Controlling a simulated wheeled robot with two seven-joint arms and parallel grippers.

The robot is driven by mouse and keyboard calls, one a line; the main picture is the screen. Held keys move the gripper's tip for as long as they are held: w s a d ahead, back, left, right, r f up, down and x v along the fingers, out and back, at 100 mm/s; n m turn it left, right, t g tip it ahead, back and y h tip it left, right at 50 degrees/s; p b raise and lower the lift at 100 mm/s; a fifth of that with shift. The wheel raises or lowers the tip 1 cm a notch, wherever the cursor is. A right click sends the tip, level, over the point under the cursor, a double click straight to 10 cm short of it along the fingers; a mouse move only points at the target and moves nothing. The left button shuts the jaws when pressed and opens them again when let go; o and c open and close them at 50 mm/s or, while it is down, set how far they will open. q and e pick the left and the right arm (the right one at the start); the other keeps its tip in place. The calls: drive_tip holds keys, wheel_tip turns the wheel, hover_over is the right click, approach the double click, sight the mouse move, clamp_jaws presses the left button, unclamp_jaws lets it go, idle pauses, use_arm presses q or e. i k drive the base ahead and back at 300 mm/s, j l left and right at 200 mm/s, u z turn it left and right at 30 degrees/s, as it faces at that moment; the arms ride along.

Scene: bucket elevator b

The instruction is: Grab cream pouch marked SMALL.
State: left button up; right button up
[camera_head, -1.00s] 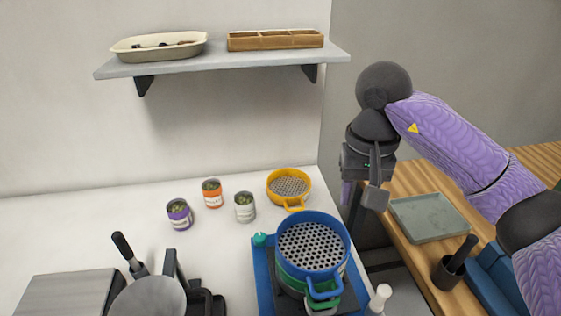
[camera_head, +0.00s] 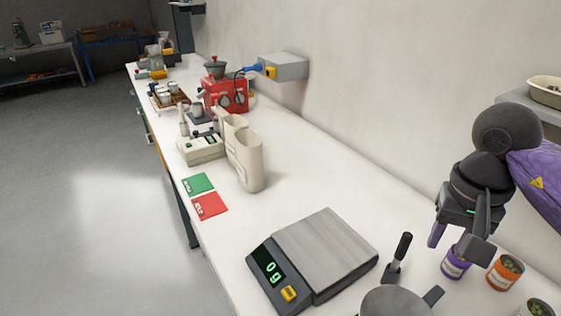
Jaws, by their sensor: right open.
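Two cream upright containers that look like pouches stand on the white counter left of centre: a larger one (camera_head: 248,162) in front and a smaller one (camera_head: 226,132) partly behind it. I cannot read a SMALL mark on either. My right gripper (camera_head: 457,238) is at the right side, open and empty, its fingers pointing down in front of the purple-labelled can. It is well apart from the cream containers. My left gripper is not in view.
A scale (camera_head: 325,250) reading 0 g stands in front. Green (camera_head: 198,184) and red (camera_head: 209,206) cards lie near the counter's left edge. A red machine (camera_head: 226,96) stands behind. Purple (camera_head: 454,264) and orange (camera_head: 505,272) cans and a dark-handled pan (camera_head: 393,302) are at right.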

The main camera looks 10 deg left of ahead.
sight(249, 161)
drive_tip(key=u, duration=0.55)
drive_tip(key=i+j+z, duration=0.1)
drive_tip(key=i+j, duration=0.25)
drive_tip(key=i+j+z, duration=0.1)
drive_tip(key=i+j, duration=0.2)
drive_tip(key=i+j+z, duration=0.1)
drive_tip(key=i+j, duration=0.2)
drive_tip(key=j, duration=0.25)
drive_tip(key=i+j+z, duration=0.1)
drive_tip(key=i+j, duration=0.2)
drive_tip(key=j, duration=0.15)
drive_tip(key=i+j+z, duration=0.1)
drive_tip(key=i+j, duration=0.2)
drive_tip(key=j, duration=0.15)
